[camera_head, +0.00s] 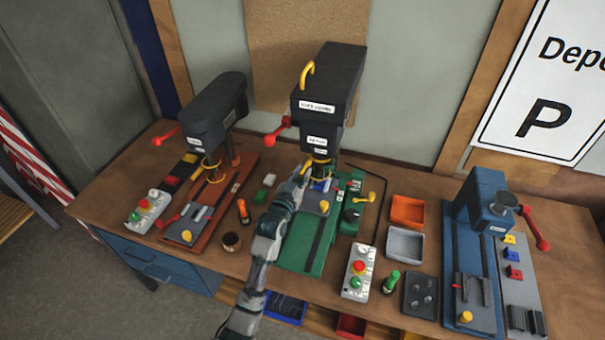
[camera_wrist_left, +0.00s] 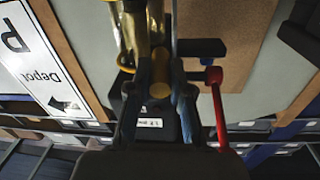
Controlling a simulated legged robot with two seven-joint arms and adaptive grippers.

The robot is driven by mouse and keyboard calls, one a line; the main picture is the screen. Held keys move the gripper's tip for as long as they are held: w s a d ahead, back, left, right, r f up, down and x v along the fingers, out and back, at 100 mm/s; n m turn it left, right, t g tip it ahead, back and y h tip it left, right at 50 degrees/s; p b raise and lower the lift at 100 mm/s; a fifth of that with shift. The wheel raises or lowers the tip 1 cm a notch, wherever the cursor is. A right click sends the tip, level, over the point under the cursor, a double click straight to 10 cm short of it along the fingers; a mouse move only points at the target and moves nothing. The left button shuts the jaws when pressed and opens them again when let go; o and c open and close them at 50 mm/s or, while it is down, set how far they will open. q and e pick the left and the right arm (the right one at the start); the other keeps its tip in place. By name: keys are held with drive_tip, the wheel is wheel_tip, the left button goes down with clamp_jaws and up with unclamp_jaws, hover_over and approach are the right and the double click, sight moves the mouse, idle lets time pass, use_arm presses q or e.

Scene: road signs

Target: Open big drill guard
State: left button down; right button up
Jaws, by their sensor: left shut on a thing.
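The big drill (camera_head: 327,85) stands at the middle back of the bench, with a black head, a yellow hook on top and a red lever on its left side. Its yellow-edged guard (camera_head: 318,159) sits below the head, around the spindle. My left gripper (camera_head: 303,172) reaches up to the left front of this guard. In the wrist view my left gripper (camera_wrist_left: 161,82) has its fingers closed around a small yellow knob (camera_wrist_left: 160,91) at the guard. The drill's red lever (camera_wrist_left: 216,110) is just right of the fingers there. The fingertips are small and partly hidden in the head view.
A smaller black drill (camera_head: 213,110) on a red base stands at the left. A blue machine (camera_head: 482,205) stands at the right. Control boxes, an orange tray (camera_head: 407,210), a grey tray (camera_head: 404,244) and small tools crowd the bench front.

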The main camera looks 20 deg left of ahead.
use_arm(q)
drive_tip(key=c, duration=1.2)
unclamp_jaws()
drive_tip(key=shift+o, duration=0.7)
drive_tip(key=shift+s+d+r, duration=0.1)
drive_tip(key=shift+s, duration=0.05)
drive_tip(key=shift+s+a, duration=0.2)
drive_tip(key=s+a, duration=0.1)
drive_tip(key=s, duration=1)
drive_tip(key=shift+s, duration=0.25)
use_arm(e)
drive_tip(key=shift+s+a, duration=0.1)
drive_tip(key=shift+a, duration=0.1)
use_arm(q)
drive_tip(key=shift+a, duration=0.1)
